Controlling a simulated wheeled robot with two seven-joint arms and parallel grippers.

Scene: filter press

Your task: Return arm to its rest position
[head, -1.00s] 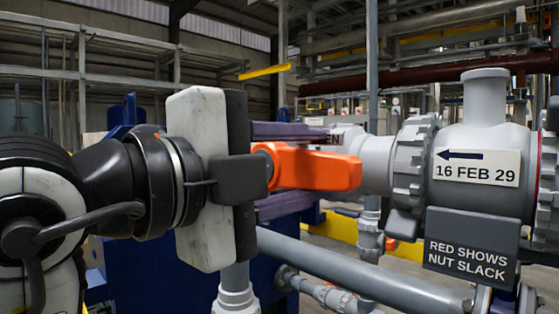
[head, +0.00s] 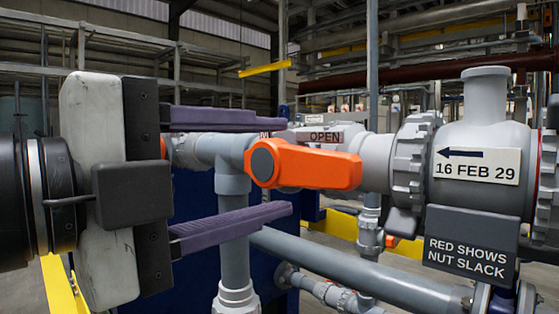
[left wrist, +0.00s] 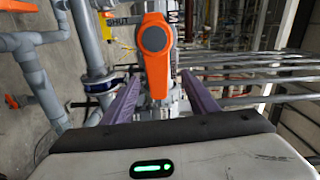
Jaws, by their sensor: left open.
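My left gripper (head: 232,164) is open and empty in the head view, its two purple fingers spread one above the other. It has come in from the left. An orange valve handle (head: 315,167) lies level along the grey pipe just right of the fingertips, with its round grey hub at the left end. In the head view the fingers do not close on it. In the left wrist view the handle (left wrist: 157,50) shows ahead, between and beyond the two fingers (left wrist: 163,96). My right gripper is in neither view.
A grey pipe fitting (head: 480,150) with a ribbed collar stands at the right, with a dated label and a dark "RED SHOWS NUT SLACK" plate (head: 466,246). An "OPEN" label (head: 326,137) sits above the handle.

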